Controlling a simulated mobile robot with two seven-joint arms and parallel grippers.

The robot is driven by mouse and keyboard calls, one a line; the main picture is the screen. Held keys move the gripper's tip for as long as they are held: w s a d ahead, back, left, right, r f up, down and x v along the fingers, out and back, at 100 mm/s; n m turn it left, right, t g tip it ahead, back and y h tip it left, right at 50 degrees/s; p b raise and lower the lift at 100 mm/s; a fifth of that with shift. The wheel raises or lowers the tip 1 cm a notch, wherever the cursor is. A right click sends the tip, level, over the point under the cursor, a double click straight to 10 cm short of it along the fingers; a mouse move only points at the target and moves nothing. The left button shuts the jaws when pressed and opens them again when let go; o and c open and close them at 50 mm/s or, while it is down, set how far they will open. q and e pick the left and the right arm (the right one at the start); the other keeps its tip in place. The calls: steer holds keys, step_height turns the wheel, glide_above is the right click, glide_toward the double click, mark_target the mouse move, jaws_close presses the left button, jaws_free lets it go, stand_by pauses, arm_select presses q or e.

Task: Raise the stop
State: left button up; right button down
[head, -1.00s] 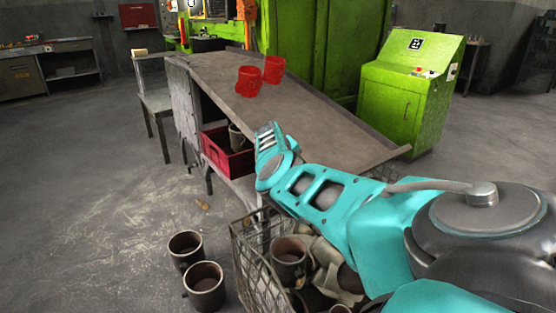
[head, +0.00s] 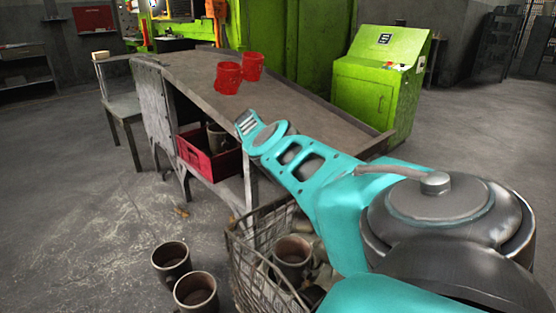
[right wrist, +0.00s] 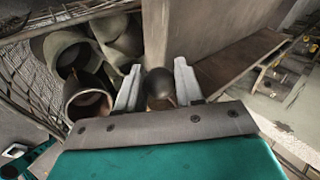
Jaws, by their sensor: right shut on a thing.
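In the right wrist view my right gripper (right wrist: 158,88) is shut on a dark round knob (right wrist: 160,82), with one pale finger on each side of it. A broad grey-brown metal piece (right wrist: 156,35) stands behind the knob. I cannot tell for sure whether the knob belongs to the stop. In the head view my teal right arm reaches over the near end of the sloping metal table (head: 300,115); its gripper and the knob are hidden there. My left gripper is not in view.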

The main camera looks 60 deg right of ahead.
steer(key=shift+s+a+f, duration=0.1)
steer(key=shift+f, duration=0.05)
steer(key=c, duration=0.8)
jaws_free()
steer(key=shift+o, duration=0.2)
arm_select(q)
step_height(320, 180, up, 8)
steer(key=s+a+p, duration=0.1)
steer(key=p, duration=1)
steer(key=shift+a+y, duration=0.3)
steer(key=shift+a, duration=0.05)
arm_select(e)
steer(key=v, duration=1.3)
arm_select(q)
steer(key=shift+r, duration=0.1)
